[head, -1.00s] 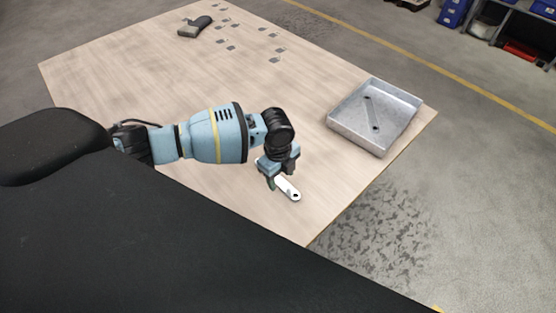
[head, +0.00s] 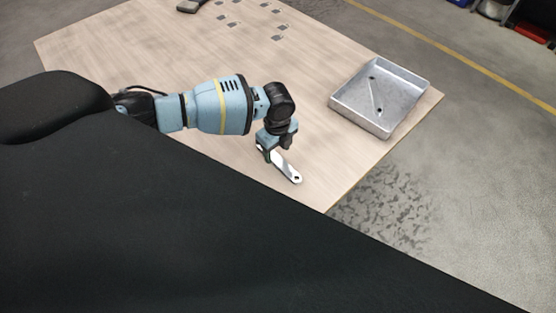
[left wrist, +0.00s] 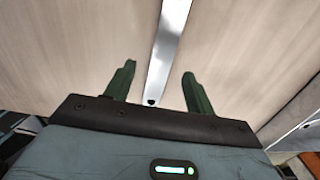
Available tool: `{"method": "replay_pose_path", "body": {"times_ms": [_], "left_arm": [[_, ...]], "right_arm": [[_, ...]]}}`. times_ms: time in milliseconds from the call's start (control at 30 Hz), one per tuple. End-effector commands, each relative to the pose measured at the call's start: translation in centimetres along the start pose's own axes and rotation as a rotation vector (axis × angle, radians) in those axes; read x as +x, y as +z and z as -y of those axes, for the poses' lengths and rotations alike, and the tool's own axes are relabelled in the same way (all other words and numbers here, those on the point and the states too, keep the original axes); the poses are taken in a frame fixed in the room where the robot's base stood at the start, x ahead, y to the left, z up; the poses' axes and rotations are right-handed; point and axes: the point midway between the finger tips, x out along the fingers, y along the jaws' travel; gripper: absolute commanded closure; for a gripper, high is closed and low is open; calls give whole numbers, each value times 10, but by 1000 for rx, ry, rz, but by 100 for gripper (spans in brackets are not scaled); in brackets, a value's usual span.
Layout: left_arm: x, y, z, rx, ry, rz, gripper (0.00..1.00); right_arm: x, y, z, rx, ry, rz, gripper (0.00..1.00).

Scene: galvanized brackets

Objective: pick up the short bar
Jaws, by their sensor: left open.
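The short bar (head: 288,168) is a flat, shiny metal strip with a rounded end and a dark hole, lying near the table's front right edge. My left gripper (head: 276,149) is open over its far part, pointing down, and hides some of it. In the left wrist view, the bar (left wrist: 167,50) runs lengthwise between the two spread green fingers of the left gripper (left wrist: 159,70), with a gap on each side. Its dark hole shows close to the gripper's body. My right gripper is not in view.
A grey metal tray (head: 338,97) stands at the table's right edge, with a thin diagonal shape and two dark spots inside. Several small grey pieces (head: 282,27) and a dark object (head: 190,6) lie at the back. The table (head: 150,60) between is clear.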

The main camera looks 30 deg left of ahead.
Motion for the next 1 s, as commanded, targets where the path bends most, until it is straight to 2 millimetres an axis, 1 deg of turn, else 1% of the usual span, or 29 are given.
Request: {"method": "replay_pose_path", "body": {"times_ms": [33, 100, 233, 367, 567, 900, 967, 1000], "left_arm": [[9, -1, 0, -1, 4, 0, 45], [20, -1, 2, -1, 4, 0, 45], [35, 0, 1, -1, 5, -1, 45], [40, 0, 2, -1, 2, -1, 45], [40, 0, 2, -1, 1, 0, 45], [40, 0, 2, -1, 2, 0, 90], [40, 0, 2, -1, 2, 0, 98], [39, 0, 2, -1, 1, 0, 100]], "right_arm": [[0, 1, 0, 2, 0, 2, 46], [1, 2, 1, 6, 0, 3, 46], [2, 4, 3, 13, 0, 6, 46], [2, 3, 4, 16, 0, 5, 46], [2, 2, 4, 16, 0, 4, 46], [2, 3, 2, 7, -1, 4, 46], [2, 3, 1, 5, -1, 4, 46], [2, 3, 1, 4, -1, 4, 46]]}}
